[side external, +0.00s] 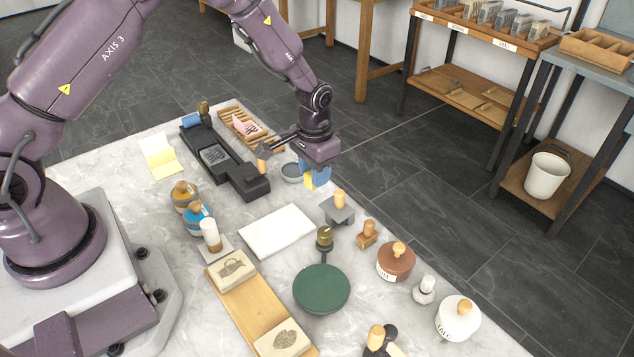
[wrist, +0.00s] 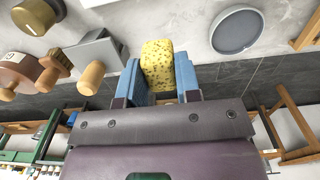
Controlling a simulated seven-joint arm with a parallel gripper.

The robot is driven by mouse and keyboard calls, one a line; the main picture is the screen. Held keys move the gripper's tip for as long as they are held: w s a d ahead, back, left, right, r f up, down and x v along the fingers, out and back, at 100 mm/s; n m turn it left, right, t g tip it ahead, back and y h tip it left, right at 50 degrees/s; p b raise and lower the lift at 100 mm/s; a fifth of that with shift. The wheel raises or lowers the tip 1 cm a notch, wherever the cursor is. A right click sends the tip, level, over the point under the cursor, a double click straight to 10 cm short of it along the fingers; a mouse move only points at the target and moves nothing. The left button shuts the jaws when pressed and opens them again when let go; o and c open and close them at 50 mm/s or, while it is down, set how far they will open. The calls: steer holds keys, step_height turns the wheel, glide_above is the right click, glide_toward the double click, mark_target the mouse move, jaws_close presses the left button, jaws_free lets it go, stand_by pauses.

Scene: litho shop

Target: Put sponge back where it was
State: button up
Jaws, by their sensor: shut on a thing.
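A yellow speckled sponge (wrist: 157,65) is between the two blue fingers of my gripper (wrist: 158,78) in the wrist view. The gripper is shut on it. In the side view only a small yellow part of the sponge (side external: 309,182) shows beside the blue fingers of my gripper (side external: 316,178), near the table's far right edge. A round grey shallow dish (side external: 291,173) sits on the table just left of the gripper; it also shows in the wrist view (wrist: 237,32), apart from the sponge. Whether the sponge touches the table is unclear.
A grey block with a wooden knob (side external: 339,213) stands close in front of my gripper. A black press-like tool (side external: 225,165) and a slatted wooden rack (side external: 236,120) lie to the left. A white slab (side external: 277,231) and a green disc (side external: 321,289) are nearer.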

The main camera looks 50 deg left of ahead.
steer(key=shift+w+f, duration=0.15)
steer(key=shift+f, duration=0.8)
steer(key=shift+w+f, duration=0.15)
steer(key=shift+f, duration=0.75)
steer(key=shift+f, duration=0.1)
steer(key=o, duration=0.8)
steer(key=shift+o, duration=0.2)
